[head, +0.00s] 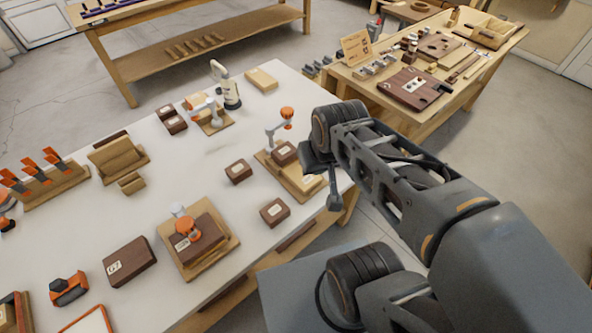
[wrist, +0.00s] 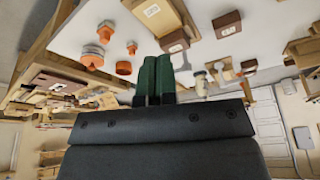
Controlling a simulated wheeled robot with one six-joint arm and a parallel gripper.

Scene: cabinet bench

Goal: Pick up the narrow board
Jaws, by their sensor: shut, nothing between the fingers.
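I cannot tell for sure which piece is the narrow board. A small plain light wood board (head: 261,79) lies flat near the back edge of the white table. A thin dark strip (head: 110,140) lies behind a light wood block on the left, and long thin strips (head: 463,68) lie on the right-hand wooden bench. My gripper shows in the wrist view, its two green fingers (wrist: 157,76) pressed together with nothing between them. In the head view my arm's end is over the right edge of the white table, its fingers not clearly seen. It touches no board that I can see.
The white table (head: 222,150) holds dark labelled blocks (head: 129,261), orange-knobbed clamps on wood bases (head: 197,240) and a white-and-black bottle-like tool (head: 227,88). The right bench carries a dark board (head: 415,88) and a sign (head: 356,46). Floor shows between the benches.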

